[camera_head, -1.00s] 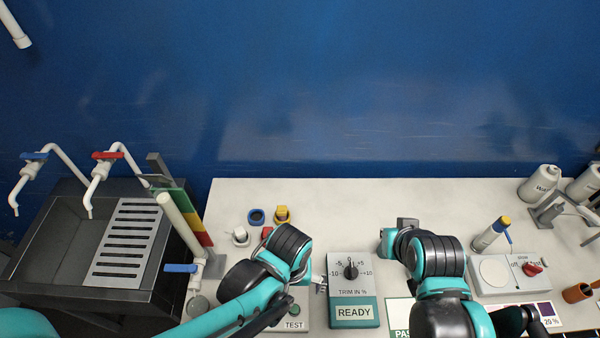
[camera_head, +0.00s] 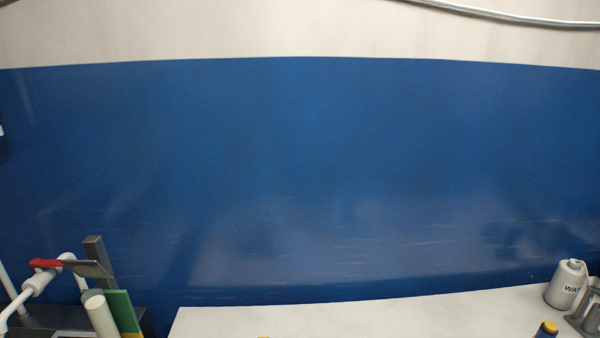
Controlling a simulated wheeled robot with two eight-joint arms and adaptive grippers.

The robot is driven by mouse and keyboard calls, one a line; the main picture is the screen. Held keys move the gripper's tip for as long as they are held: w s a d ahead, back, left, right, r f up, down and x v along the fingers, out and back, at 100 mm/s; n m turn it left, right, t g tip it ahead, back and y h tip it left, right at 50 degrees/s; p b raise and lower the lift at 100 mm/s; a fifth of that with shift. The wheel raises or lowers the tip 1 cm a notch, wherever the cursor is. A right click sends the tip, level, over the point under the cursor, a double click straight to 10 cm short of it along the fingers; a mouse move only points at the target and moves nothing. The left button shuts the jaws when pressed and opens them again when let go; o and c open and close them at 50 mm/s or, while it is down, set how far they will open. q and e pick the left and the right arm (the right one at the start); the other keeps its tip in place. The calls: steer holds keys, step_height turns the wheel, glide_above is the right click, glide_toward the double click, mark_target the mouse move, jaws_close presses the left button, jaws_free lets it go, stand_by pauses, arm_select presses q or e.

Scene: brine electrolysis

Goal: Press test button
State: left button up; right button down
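The test button and its box are out of view below the lower edge of the head view. Neither of my grippers shows, so I cannot see where they are relative to the button or whether they hold anything. Only the far strip of the white bench top (camera_head: 330,318) is visible along the bottom.
A blue wall (camera_head: 300,180) fills most of the view. At lower left are a red-handled tap (camera_head: 45,264), a white tube (camera_head: 100,315) and a green panel (camera_head: 123,312).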

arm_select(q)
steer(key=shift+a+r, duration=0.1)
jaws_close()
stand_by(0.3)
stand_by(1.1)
